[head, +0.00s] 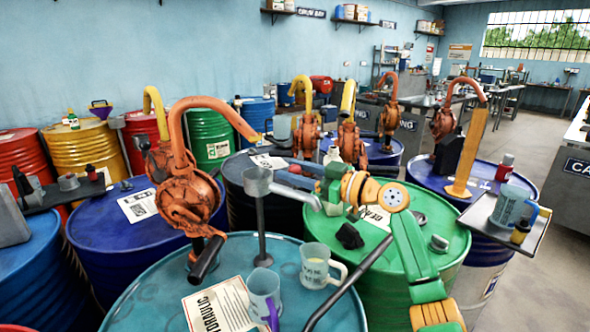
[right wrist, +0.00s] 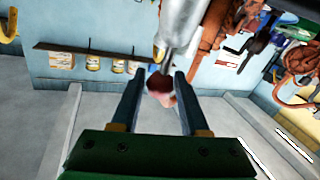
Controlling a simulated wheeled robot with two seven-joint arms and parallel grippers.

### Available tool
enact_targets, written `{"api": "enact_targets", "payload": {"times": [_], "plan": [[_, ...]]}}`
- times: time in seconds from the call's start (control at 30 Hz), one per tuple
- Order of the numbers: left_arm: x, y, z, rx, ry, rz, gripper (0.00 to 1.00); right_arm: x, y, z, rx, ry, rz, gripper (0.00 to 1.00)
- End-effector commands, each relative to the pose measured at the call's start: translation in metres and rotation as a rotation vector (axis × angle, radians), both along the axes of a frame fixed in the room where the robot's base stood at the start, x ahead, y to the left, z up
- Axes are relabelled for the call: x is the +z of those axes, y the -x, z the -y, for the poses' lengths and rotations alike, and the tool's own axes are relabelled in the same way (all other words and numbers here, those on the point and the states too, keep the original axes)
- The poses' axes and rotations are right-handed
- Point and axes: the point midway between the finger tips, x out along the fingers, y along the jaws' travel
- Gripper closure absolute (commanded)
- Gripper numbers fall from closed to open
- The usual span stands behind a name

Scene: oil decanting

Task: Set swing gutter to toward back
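The swing gutter (head: 293,194) is a grey metal trough running rightward and slightly nearer from a grey cup (head: 257,181) on a thin post on the teal drum (head: 150,290). My right gripper (head: 282,173) is just behind and above the gutter. In the right wrist view its two fingers (right wrist: 160,80) stand apart. A dark red knob (right wrist: 160,80) shows between the fingertips, below a grey metal tube (right wrist: 182,30). I cannot tell if the fingers touch the knob. My left gripper is not in view.
An orange hand pump (head: 190,200) rises left of the post. A clear mug (head: 315,265), another mug (head: 263,295) and a hydraulic label (head: 218,307) are on the teal drum. A green drum (head: 400,265) stands to the right, a dark blue drum (head: 110,240) to the left.

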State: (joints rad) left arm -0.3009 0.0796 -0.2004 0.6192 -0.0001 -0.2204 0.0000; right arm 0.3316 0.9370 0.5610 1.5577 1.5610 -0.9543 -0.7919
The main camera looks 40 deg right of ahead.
Motion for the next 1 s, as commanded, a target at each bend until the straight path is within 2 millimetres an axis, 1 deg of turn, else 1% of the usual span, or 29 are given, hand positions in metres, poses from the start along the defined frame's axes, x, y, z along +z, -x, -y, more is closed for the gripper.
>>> {"api": "enact_targets", "payload": {"times": [0.03, 0.13, 0.17, 1.0], "plan": [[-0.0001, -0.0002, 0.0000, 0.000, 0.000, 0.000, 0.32, 0.0000, 0.0001, 0.0000, 0.000, 0.000, 0.000, 0.72], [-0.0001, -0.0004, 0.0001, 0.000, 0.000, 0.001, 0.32, 0.0000, 0.0001, 0.0000, 0.000, 0.000, 0.000, 0.99], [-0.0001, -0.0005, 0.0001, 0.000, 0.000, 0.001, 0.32, 0.0001, 0.0002, 0.0000, 0.000, 0.000, 0.000, 1.00], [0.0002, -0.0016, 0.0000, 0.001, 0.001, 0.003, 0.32, 0.0005, 0.0003, 0.0003, -0.001, 0.000, 0.001, 1.00]]}}
